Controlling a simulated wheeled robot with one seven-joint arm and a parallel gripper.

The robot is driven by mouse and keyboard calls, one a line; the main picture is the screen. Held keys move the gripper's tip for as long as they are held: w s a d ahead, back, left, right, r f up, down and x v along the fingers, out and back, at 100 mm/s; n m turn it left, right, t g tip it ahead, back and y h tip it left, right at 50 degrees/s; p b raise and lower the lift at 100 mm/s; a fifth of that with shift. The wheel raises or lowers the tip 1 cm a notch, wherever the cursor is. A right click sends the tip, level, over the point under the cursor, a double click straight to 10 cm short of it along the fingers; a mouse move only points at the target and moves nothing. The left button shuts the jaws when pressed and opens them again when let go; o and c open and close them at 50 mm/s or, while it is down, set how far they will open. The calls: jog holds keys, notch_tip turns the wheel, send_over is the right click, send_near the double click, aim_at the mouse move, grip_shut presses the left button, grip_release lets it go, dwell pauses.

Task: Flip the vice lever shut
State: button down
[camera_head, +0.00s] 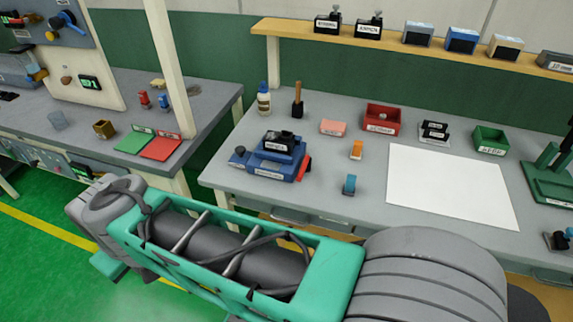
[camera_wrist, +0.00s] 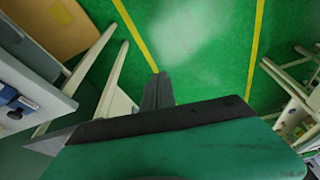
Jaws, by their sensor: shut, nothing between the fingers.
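A blue vice (camera_head: 262,167) sits at the left end of the right-hand workbench. A black labelled block (camera_head: 284,144) is on top of it, at its jaws. A red lever (camera_head: 304,168) sticks out at the vice's right side, slanting; its exact position is hard to tell. My gripper (camera_wrist: 158,90) shows in the wrist view with its dark fingers together and empty, over the green floor. It is apart from the vice. In the head view my arm crosses the foreground and the fingertips cannot be made out. A blue item at the left edge of the wrist view (camera_wrist: 12,100) may be the vice.
The bench (camera_head: 340,205) holds an orange clip (camera_head: 356,149), a blue clip (camera_head: 349,185), a red bin (camera_head: 382,118), a green bin (camera_head: 489,140) and a white sheet (camera_head: 445,185). A bottle (camera_head: 263,100) stands behind the vice. A shelf (camera_head: 400,48) runs above.

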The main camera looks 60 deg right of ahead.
aim_at(303, 173)
jog(key=w+d+r+m+g+h, duration=0.1)
jog(key=w+d+r+m, duration=0.1)
jog(key=d, duration=0.5)
jog(key=w+d+r+m+h, duration=0.1)
jog(key=w+d+m+h, duration=0.15)
jog(key=d, duration=0.35)
jog(key=s+d+r+m+g, duration=0.1)
jog(key=s+d+m+g, duration=0.1)
jog(key=d, duration=0.6)
jog(key=s+d+r+m+g+h, duration=0.1)
jog(key=s+d+m+g, duration=0.1)
jog(key=s+d+m, duration=0.3)
jog(key=s+d+r+m+g+p, duration=0.1)
jog(key=s+d+m+g, duration=0.2)
jog(key=d, duration=0.7)
jog(key=shift+s+d+m, duration=0.35)
jog(key=shift+d+m, duration=0.05)
jog(key=shift+m, duration=0.85)
jog(key=shift+r, duration=0.1)
jog(key=b+x, duration=0.1)
jog(key=x, duration=0.8)
jog(key=shift+s+d+f, duration=0.15)
jog(key=shift+d+f, duration=0.1)
jog(key=s, duration=0.2)
jog(key=s+f, duration=0.1)
jog(key=shift+s+d+p, duration=0.3)
jog(key=shift+s+d, duration=0.1)
jog(key=shift+s+h, duration=0.1)
jog(key=shift+h, duration=0.15)
